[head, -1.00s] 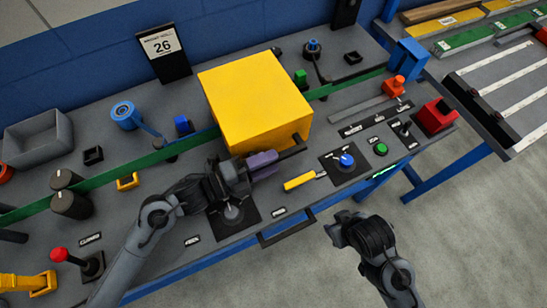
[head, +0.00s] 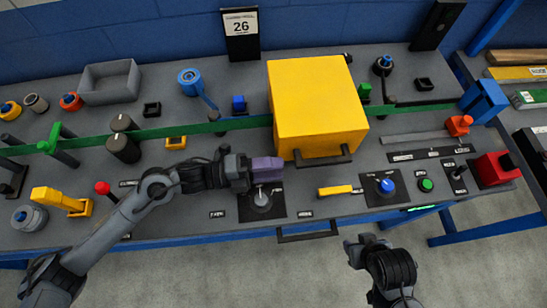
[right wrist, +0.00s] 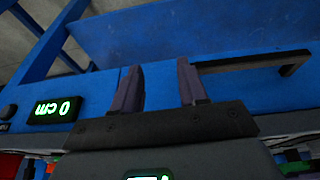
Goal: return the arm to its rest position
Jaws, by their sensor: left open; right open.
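The grey bench (head: 190,225) holds the yellow box with a dark handle (head: 322,158), a blue knob (head: 387,186), a green button (head: 426,185) and a yellow-handled lever (head: 60,200). A green strip (head: 190,130) crosses it. Bare floor (head: 330,280) lies in front.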

